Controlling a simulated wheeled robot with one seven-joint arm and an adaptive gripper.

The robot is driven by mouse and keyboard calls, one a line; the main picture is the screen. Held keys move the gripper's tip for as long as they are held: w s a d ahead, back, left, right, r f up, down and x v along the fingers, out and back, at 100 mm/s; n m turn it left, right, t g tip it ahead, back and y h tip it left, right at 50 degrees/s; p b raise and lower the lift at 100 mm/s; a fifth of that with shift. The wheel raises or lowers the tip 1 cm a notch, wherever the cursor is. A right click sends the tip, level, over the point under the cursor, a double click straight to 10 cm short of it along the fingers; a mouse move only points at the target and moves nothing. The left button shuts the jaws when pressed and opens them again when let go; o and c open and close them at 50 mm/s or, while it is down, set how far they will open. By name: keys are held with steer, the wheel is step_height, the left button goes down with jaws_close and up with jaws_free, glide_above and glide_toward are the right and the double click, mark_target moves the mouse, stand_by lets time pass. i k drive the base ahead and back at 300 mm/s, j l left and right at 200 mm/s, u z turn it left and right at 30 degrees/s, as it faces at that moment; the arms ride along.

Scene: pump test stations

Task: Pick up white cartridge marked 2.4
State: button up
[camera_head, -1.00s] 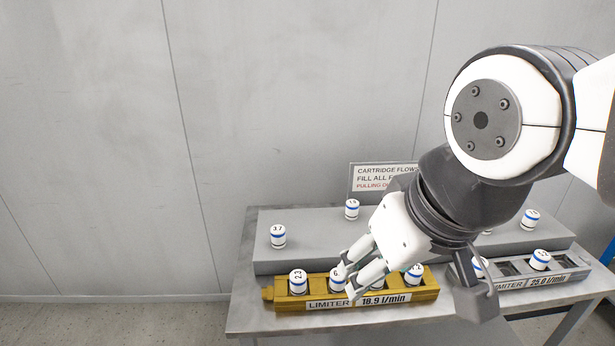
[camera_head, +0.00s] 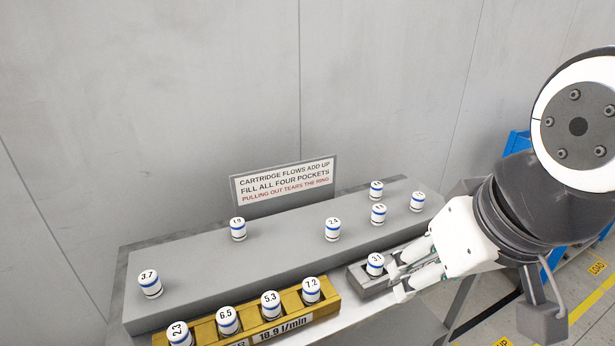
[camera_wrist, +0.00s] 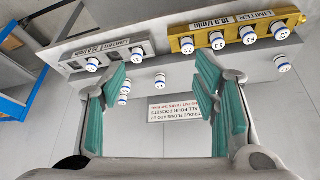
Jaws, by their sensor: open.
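Several white cartridges with blue bands stand upright on the grey raised shelf (camera_head: 200,268). One near its middle (camera_head: 333,230) has a marking that seems to start with 2; the second digit is unclear. Three stand at the right end: a front one (camera_head: 378,214), a back one (camera_head: 376,189) and a right one (camera_head: 417,201); their markings are too small to read. I cannot tell which is 2.4. My gripper (camera_head: 412,269) is open, over the grey limiter block beside its cartridge marked 3.1 (camera_head: 375,265). In the wrist view the fingers (camera_wrist: 160,75) are apart with nothing held.
The gold limiter block (camera_head: 333,303), marked 18.9 l/min, holds cartridges in all its pockets. The grey limiter block (camera_head: 356,283) is partly hidden by my gripper. Cartridges marked 3.7 (camera_head: 150,284) and 1.9 (camera_head: 238,229) stand on the shelf. A sign (camera_head: 284,182) stands behind it.

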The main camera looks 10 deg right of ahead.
mark_target(332, 225)
steer(key=i+l+z, duration=0.25)
steer(key=i, duration=0.25)
steer(key=i+l+z, duration=0.25)
steer(key=i+l, duration=0.15)
steer(key=i, duration=0.1)
